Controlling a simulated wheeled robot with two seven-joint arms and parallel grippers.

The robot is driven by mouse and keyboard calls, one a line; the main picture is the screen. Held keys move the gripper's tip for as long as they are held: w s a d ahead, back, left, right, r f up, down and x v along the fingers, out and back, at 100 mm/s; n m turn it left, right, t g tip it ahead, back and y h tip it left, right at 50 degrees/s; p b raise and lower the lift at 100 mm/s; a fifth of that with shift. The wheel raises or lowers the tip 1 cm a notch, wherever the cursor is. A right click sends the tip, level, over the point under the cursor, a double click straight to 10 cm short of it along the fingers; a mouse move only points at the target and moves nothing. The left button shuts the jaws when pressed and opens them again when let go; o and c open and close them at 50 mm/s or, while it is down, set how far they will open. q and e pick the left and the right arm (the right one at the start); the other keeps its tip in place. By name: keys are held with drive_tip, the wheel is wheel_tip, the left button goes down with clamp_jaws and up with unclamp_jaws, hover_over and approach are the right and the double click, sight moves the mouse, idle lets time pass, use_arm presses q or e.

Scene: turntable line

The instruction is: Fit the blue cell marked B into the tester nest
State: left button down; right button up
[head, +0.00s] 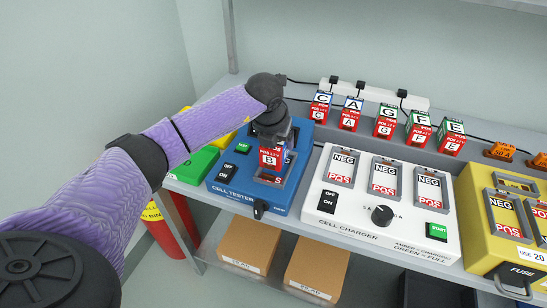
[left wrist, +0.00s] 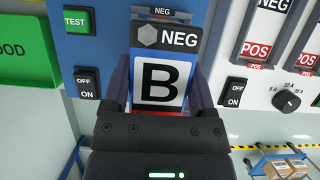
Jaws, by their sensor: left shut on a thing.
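My left gripper (head: 272,142) is shut on the blue cell marked B (head: 271,158), with its red POS end low in the head view. In the left wrist view the cell (left wrist: 162,85) shows its big B label and dark NEG end between the fingers. The cell is over the nest (head: 292,178) of the blue cell tester (head: 232,190), with its NEG end toward the nest's NEG mark (left wrist: 168,12). Cell and gripper hide much of the nest. I cannot tell whether the cell touches it. My right gripper is not in view.
The white cell charger (head: 345,208) with several bays stands close to the tester's right. A green tray (head: 192,164) is at its left. Several cells, such as C (head: 319,108) and E (head: 450,140), stand behind. A yellow box (head: 478,215) is far right.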

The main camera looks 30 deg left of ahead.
use_arm(q)
wheel_tip(320, 180, down, 4)
drive_tip(key=shift+f+b, duration=0.1)
drive_tip(key=shift+b, duration=0.4)
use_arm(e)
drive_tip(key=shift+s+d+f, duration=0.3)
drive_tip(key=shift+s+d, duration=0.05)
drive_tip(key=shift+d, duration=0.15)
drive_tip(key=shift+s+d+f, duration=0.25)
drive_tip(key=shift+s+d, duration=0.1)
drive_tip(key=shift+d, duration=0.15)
use_arm(q)
unclamp_jaws()
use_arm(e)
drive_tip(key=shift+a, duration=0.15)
use_arm(q)
drive_tip(key=p+v, duration=0.4)
drive_tip(key=v, duration=0.8)
drive_tip(key=shift+s, duration=0.15)
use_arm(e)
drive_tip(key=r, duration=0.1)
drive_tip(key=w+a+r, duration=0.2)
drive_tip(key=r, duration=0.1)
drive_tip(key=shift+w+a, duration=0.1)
